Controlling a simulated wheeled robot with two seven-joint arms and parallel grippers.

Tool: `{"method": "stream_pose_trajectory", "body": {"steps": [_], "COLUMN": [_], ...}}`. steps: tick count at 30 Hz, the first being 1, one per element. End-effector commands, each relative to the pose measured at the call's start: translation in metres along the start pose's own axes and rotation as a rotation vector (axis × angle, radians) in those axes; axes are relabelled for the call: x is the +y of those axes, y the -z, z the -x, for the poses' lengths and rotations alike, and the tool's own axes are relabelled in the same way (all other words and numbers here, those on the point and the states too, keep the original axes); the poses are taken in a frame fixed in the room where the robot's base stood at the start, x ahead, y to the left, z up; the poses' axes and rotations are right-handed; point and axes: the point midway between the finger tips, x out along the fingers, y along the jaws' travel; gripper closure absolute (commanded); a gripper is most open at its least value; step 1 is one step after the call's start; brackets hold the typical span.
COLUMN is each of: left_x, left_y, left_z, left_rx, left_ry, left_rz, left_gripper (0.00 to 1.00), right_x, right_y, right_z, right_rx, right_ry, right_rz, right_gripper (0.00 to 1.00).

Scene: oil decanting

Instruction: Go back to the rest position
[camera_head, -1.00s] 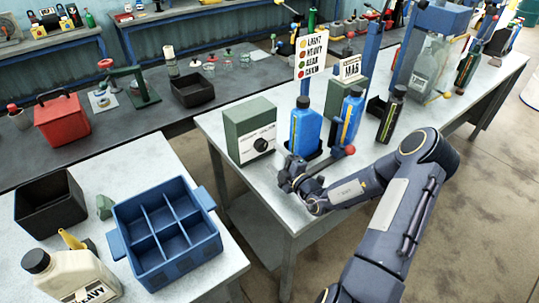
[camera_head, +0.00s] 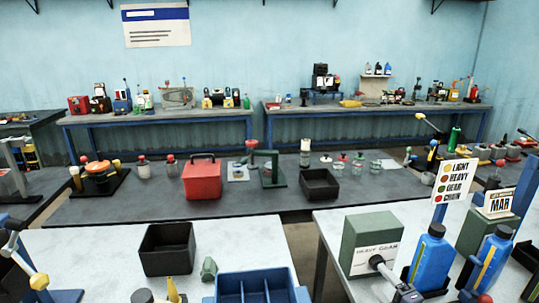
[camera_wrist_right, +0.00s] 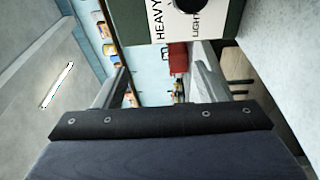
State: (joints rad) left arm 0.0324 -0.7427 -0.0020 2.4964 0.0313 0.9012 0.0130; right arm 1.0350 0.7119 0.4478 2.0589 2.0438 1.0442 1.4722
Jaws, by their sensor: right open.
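My right gripper (camera_head: 395,282) shows near the lower edge of the head view, close in front of the green box (camera_head: 356,238) with the dark knob. In the right wrist view its two fingers (camera_wrist_right: 160,68) stand apart with nothing between them. That box (camera_wrist_right: 222,22) fills the top of the wrist view, its knob and the words HEAVY and LIGHT beside the fingers. Most of my right arm is outside the head view. My left gripper is not in view.
Blue bottles (camera_head: 432,262) stand right of the box, behind my right gripper, with a sign (camera_head: 455,180) over them. A blue divided crate (camera_head: 250,285) and a black bin (camera_head: 167,248) are on the left table. A red box (camera_head: 203,180) stands on the dark bench behind.

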Motion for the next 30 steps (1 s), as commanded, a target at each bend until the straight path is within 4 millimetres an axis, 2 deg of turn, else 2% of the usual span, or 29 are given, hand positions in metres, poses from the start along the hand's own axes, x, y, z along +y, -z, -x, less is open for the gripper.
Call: {"method": "stream_pose_trajectory", "body": {"steps": [1,4,6,9,13,15,18,19,21,24,27,30], "left_x": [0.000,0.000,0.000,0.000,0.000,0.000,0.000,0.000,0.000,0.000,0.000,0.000], "left_y": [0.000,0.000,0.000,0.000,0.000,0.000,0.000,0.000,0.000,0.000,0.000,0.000], "left_z": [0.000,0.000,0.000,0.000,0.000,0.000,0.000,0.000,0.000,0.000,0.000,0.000], "left_rx": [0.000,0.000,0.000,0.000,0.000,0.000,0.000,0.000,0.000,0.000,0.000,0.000], "left_ry": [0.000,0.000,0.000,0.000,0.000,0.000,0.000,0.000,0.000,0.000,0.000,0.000], "left_rz": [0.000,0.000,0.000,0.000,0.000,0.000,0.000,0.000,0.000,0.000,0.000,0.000], "left_gripper": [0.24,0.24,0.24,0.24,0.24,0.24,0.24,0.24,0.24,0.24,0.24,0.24], "right_x": [0.025,0.063,0.083,0.098,0.104,0.103,0.100,0.100,0.098,0.097,0.096,0.096], "right_y": [0.029,0.096,0.142,0.193,0.233,0.241,0.241,0.238,0.231,0.219,0.209,0.205], "right_z": [-0.004,0.002,0.018,0.053,0.108,0.137,0.175,0.185,0.203,0.220,0.230,0.234], "right_rx": [0.115,0.374,0.561,0.802,1.076,1.206,1.366,-1.364,-1.222,-1.077,-0.996,-0.962], "right_ry": [-0.012,-0.063,-0.129,-0.256,-0.477,-0.619,-0.837,0.873,0.855,0.821,0.795,0.783], "right_rz": [0.172,0.589,0.909,1.358,1.923,2.218,2.613,-2.634,-2.403,-2.150,-1.993,-1.920], "right_gripper": [0.35,0.35,0.35,0.35,0.35,0.35,0.35,0.35,0.35,0.35,0.35,0.35]}}
